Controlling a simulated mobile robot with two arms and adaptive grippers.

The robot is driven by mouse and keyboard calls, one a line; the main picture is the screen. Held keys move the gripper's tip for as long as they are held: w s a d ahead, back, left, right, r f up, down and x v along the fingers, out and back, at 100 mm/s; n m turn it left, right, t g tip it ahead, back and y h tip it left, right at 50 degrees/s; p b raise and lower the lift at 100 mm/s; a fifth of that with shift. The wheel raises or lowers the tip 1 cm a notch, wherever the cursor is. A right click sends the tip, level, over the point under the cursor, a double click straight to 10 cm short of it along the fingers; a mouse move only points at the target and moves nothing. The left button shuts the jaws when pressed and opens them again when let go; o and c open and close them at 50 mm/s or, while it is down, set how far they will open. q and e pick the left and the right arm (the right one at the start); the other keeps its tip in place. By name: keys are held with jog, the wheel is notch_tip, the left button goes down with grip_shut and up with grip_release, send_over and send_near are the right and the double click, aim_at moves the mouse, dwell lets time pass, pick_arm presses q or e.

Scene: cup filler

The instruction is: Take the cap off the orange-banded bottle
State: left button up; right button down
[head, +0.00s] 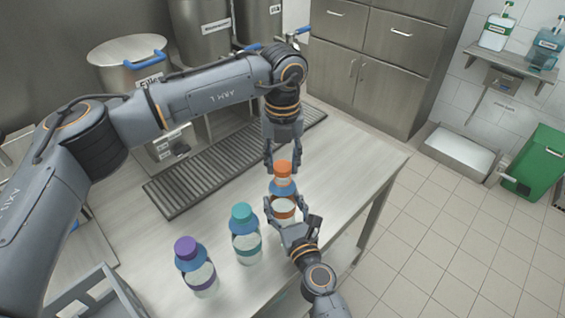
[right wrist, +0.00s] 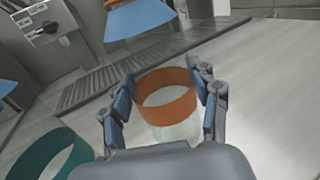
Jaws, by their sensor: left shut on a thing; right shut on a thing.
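The orange-banded bottle (head: 284,209) stands on the steel table, with a blue shoulder and an orange cap (head: 282,169) at its top. My left gripper (head: 282,162) comes down from above and is shut on the orange cap. My right gripper (head: 285,217) reaches in from the front and is shut around the bottle's body. In the right wrist view its fingers lie on both sides of the orange band (right wrist: 168,92), below the blue shoulder (right wrist: 138,20). I see no clear gap between cap and bottle.
A teal-capped bottle (head: 245,235) and a purple-capped bottle (head: 196,268) stand to the left on the table. A grey crate (head: 118,290) is at the front left. A drain grate (head: 215,176) runs behind, before the filler pots. The table's right part is clear.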

aim_at(282, 166)
pick_arm(q)
jog(key=shift+r, duration=2.05)
pick_arm(e)
jog(key=shift+c, duration=1.4)
grip_release()
jog(key=v, duration=1.2)
